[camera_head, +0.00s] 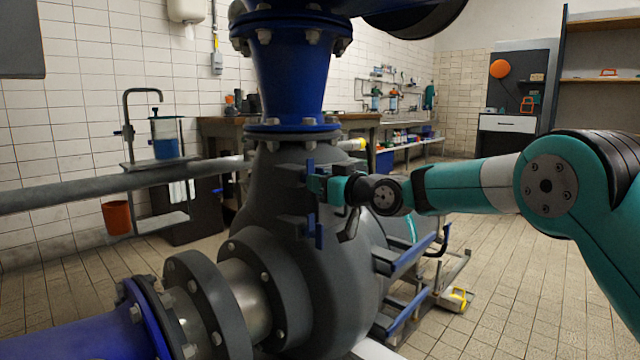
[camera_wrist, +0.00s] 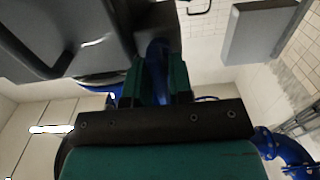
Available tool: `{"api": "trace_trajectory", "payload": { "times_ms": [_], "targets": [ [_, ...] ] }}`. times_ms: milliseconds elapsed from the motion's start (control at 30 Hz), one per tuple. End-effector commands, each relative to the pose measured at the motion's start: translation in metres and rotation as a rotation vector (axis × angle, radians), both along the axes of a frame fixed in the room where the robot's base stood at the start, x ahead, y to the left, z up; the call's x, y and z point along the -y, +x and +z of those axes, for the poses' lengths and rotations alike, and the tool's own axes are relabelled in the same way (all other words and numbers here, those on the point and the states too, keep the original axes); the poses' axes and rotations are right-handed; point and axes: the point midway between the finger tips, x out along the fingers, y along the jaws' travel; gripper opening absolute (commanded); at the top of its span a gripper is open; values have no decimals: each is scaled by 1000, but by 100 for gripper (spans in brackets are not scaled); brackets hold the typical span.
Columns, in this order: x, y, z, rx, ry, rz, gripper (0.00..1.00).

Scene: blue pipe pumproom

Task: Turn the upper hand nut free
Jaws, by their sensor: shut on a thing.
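The upper hand nut (camera_head: 310,166) is a small blue winged piece on the side of the dark grey pump casing (camera_head: 270,190). My gripper (camera_head: 318,184) reaches in from the right and is shut on this nut; its teal fingers cover part of it. In the wrist view the blue nut (camera_wrist: 157,72) stands between the two teal fingers, against a dark grey part. A second, lower blue hand nut (camera_head: 317,236) sits below on the same casing, clear of my gripper. How far the upper nut is threaded on cannot be seen.
A blue vertical pipe (camera_head: 288,80) rises above the casing, and a flanged pipe (camera_head: 225,295) runs to the lower left. A grey horizontal pipe (camera_head: 120,186) passes at left. A frame with blue rails (camera_head: 415,255) stands right of the casing. Tiled floor is open at right.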

Motion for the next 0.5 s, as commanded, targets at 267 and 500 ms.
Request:
{"api": "trace_trajectory", "payload": {
  "times_ms": [267,500],
  "targets": [
    [0,0,0,-1,0,0,38],
    [1,0,0,-1,1,0,38]
  ]
}}
